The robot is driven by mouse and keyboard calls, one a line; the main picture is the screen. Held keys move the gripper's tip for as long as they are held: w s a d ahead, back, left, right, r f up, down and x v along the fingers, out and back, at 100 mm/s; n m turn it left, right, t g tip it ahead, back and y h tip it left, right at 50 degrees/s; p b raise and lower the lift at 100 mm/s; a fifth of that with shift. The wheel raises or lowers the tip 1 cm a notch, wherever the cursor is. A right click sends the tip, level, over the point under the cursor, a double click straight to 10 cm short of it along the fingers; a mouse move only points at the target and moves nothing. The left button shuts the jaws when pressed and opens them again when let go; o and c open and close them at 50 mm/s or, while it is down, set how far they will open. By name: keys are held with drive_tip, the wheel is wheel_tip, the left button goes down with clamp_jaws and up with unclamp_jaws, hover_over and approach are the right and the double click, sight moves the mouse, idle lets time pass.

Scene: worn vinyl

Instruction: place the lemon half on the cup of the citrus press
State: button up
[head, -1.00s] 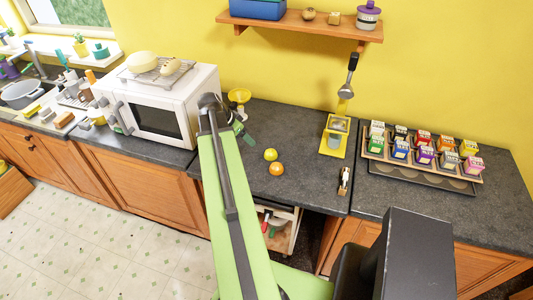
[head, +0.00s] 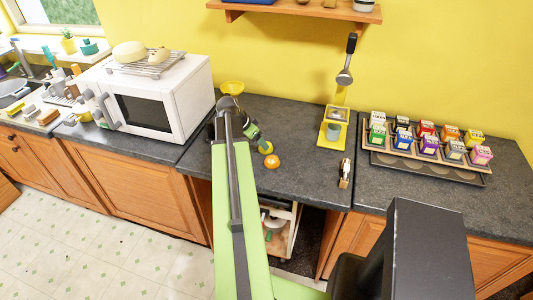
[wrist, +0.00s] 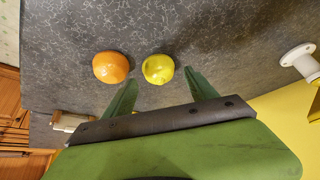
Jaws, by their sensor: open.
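The yellow lemon half (head: 266,148) lies on the dark counter, with the orange citrus piece (head: 272,162) close in front of it. In the wrist view the lemon (wrist: 158,69) is right of the orange piece (wrist: 111,67). My gripper (head: 260,141) is just behind the lemon in the head view, partly hidden by my arm. In the wrist view its green fingers (wrist: 161,80) are apart, one on each side of the lemon's lower edge, with nothing held. The yellow citrus press (head: 336,118) stands to the right at the back, its lever up.
A small brown-and-white item (head: 345,172) stands in front of the press. A tray of colourful boxes (head: 377,158) fills the right counter. The counter between lemon and press is clear.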

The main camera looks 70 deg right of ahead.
drive_tip(key=b+x, duration=0.4)
drive_tip(key=x, duration=0.1)
drive_tip(key=shift+s+d, duration=0.1)
drive_tip(key=shift+s, duration=0.2)
drive_tip(key=shift+r, duration=0.1)
drive_tip(key=c, duration=1.3)
drive_tip(key=r+p, duration=0.5)
drive_tip(key=shift+s+r, duration=0.15)
drive_tip(key=shift+s, duration=0.1)
drive_tip(key=s+r+p, duration=0.2)
drive_tip(key=s, duration=0.1)
drive_tip(key=s+a+r+p, duration=0.1)
drive_tip(key=s+p, duration=0.1)
drive_tip(key=s, duration=0.2)
drive_tip(key=s+a+r+p, duration=0.1)
drive_tip(key=s+r+p, duration=0.1)
drive_tip(key=s, duration=0.2)
drive_tip(key=shift+r, duration=0.35)
